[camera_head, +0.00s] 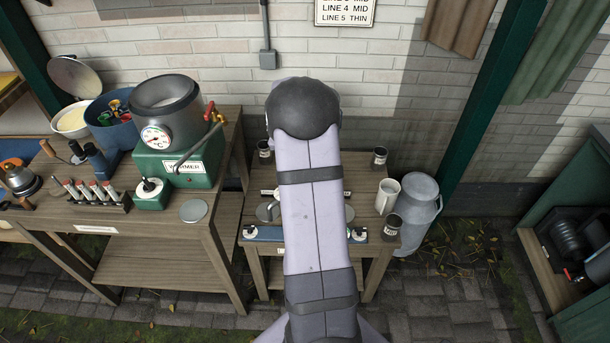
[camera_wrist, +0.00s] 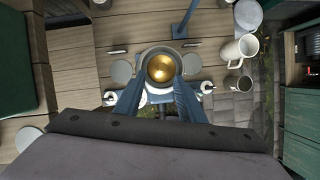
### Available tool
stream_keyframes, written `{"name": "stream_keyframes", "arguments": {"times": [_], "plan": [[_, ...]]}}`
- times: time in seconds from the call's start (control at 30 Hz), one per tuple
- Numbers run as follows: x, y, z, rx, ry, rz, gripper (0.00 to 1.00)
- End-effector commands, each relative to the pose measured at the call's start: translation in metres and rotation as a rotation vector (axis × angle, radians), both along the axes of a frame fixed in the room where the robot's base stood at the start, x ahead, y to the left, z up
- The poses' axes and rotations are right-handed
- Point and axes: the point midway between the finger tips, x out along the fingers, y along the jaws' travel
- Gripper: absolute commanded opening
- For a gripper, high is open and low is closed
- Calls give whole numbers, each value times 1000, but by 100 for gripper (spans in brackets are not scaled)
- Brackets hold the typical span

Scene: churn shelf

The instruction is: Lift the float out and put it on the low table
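A shiny brass-coloured round thing (camera_wrist: 161,68), which looks like the float, sits inside the rim of a grey round vessel (camera_wrist: 146,52) in the wrist view. My gripper (camera_wrist: 160,78) reaches over it, with its two blue fingers apart on either side of the vessel's near part. No clear grip on the brass thing shows. In the head view my arm hides the vessel, the float and my gripper.
Grey discs (camera_wrist: 121,72) (camera_wrist: 192,65) flank the vessel. A white mug (camera_head: 387,195), dark cans (camera_head: 380,157) (camera_head: 393,226) and a blue rail (camera_head: 270,234) crowd the table. A metal churn (camera_head: 415,205) stands at right. The left bench (camera_head: 225,235) carries a green warmer (camera_head: 190,158).

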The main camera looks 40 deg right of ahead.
Motion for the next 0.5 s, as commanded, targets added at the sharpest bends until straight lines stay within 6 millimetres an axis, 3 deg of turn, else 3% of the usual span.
{"name": "stream_keyframes", "arguments": {"times": [0.5], "plan": [[7,-20,-39,1,1,-1,36]]}}
